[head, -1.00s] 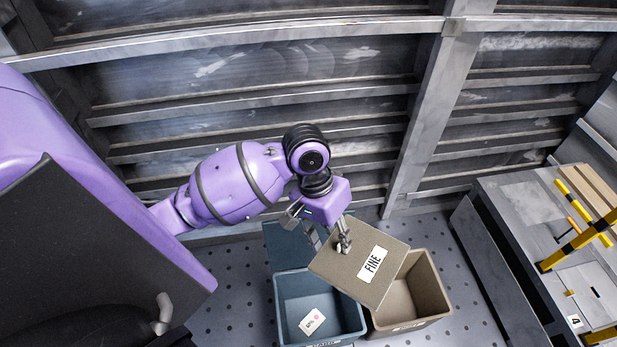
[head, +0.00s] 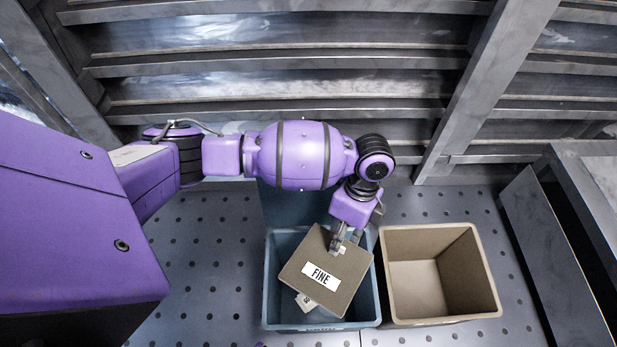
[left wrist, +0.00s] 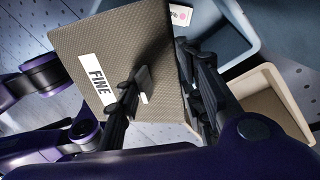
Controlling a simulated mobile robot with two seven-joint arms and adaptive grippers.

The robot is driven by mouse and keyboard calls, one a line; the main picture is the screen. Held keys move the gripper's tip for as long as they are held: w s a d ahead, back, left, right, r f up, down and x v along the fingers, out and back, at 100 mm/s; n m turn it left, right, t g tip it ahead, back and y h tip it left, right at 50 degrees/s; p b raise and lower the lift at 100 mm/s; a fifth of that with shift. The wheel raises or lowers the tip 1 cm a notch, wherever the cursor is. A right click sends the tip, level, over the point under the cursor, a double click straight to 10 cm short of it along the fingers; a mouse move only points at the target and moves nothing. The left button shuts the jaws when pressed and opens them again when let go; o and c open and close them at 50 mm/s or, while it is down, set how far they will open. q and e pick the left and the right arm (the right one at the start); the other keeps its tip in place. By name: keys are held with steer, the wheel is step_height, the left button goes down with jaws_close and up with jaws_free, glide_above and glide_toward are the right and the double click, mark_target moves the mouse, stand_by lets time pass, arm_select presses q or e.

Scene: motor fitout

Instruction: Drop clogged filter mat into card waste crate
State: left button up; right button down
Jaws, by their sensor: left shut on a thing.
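The filter mat is a square grey-brown panel (head: 351,277) with a white label reading FINE. My left gripper (head: 338,243) is shut on it near one edge. The mat is held tilted above the blue-grey crate (head: 271,285) and covers much of its opening. In the left wrist view the mat (left wrist: 135,40) stands between the fingers of the left gripper (left wrist: 165,78). A tan crate (head: 412,283) stands open and empty just right of the blue-grey one. I cannot read which crate is for card waste. My right gripper is not in view.
A small white tag (head: 305,302) lies in the blue-grey crate, partly hidden by the mat. A dark grey panel (head: 552,255) stands at the right. A ribbed metal wall (head: 300,60) runs behind. The perforated floor (head: 205,260) is clear on the left.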

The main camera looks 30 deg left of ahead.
arm_select(q)
steer(key=w+f+m+b, duration=0.2)
steer(key=w+f+b, duration=0.1)
steer(key=f+b, duration=0.4)
step_height(320, 180, down, 2)
steer(key=shift+y, duration=0.3)
steer(key=o, duration=1.2)
steer(key=shift+a, duration=0.1)
steer(key=shift+w+r, duration=0.1)
steer(key=shift+r, duration=0.05)
steer(key=v, duration=1.2)
